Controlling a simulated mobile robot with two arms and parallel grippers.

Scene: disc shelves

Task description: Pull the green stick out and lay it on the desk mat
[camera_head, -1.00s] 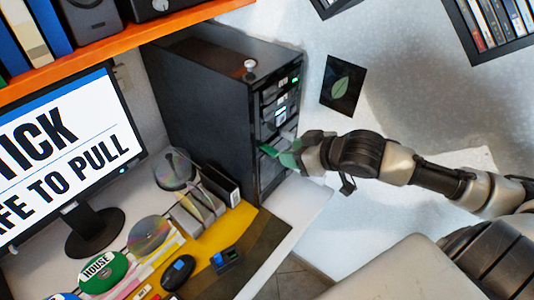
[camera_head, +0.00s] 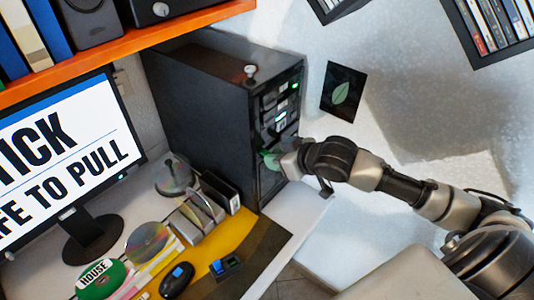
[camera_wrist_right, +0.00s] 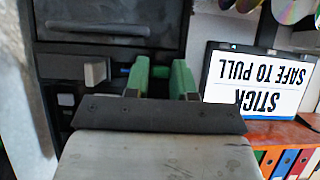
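The black computer tower (camera_head: 205,110) stands on the desk with its front panel (camera_head: 280,115) facing right. My right gripper (camera_head: 271,158) is at the lower part of that panel. In the right wrist view its two green fingers (camera_wrist_right: 160,78) are apart, pointing at the panel. A small green-blue bit shows between and beside the fingers, perhaps the green stick; I cannot tell it clearly from the fingers. No grip on it is visible. The desk mat (camera_head: 243,236), yellow with a dark border, lies in front of the tower. My left gripper is not in view.
A monitor (camera_head: 65,150) stands at the left. On or beside the mat are a dark mouse (camera_head: 177,280), a small blue-and-black item (camera_head: 226,267), a disc (camera_head: 148,242) and a rack (camera_head: 195,218). An orange shelf (camera_head: 120,40) runs above. A light grey button (camera_wrist_right: 95,71) protrudes beside the fingers.

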